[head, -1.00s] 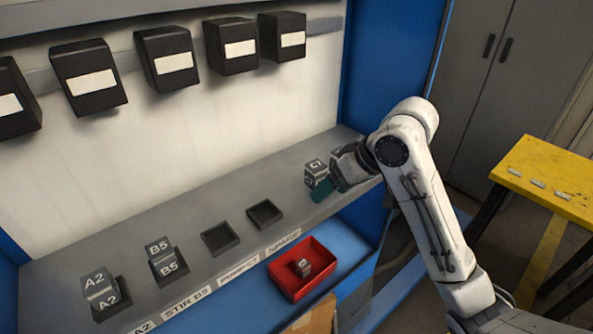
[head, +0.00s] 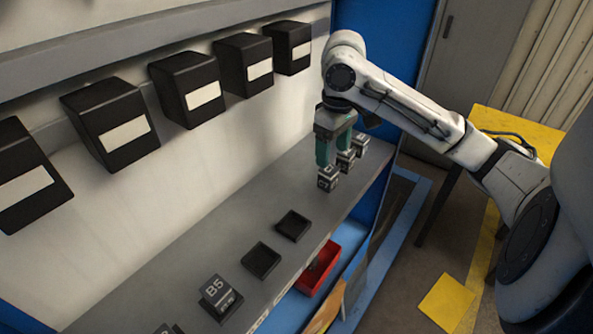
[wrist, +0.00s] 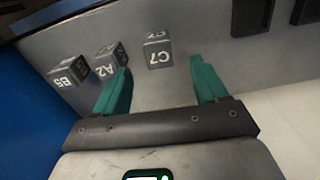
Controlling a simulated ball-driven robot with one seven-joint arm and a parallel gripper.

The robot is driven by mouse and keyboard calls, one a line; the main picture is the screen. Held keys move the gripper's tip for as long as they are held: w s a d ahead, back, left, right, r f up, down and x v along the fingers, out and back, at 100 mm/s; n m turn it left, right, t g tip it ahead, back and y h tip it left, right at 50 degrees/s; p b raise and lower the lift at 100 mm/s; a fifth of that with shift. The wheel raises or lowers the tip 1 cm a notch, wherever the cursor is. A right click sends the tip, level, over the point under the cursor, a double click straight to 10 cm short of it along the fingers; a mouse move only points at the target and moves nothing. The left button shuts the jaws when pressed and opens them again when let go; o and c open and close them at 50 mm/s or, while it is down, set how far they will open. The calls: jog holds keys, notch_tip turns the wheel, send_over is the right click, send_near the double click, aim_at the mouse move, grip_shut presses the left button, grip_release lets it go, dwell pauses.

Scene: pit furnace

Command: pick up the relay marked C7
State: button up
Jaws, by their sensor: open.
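The relay marked C7 (wrist: 158,55) is a small grey cube with white lettering, standing on the grey shelf. In the wrist view it lies ahead, between the lines of my two green fingers and apart from both. In the head view a dark cube, apparently C7 (head: 328,178), is just below my gripper (head: 335,157); its mark is too small to read there. My gripper (wrist: 161,68) is open and empty, pointing down at the shelf. Relays A2 (wrist: 108,58) and B5 (wrist: 68,73) stand in a row beside C7, with A2 close to the left finger.
Two empty black sockets (head: 261,260) (head: 293,225) sit on the shelf (head: 225,225) nearer me. Another B5 relay (head: 216,293) sits in a socket. A red bin (head: 333,262) is below the shelf edge. Black boxes (head: 183,90) line the wall. A yellow table (head: 490,122) is right.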

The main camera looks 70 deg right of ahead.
aim_at(329, 168)
jog(key=shift+w+f, duration=0.2)
jog(key=shift+f, duration=0.25)
jog(key=shift+d+f, duration=0.15)
jog(key=shift+f, duration=3.15)
jog(key=c, duration=1.1)
jog(key=shift+r, duration=0.1)
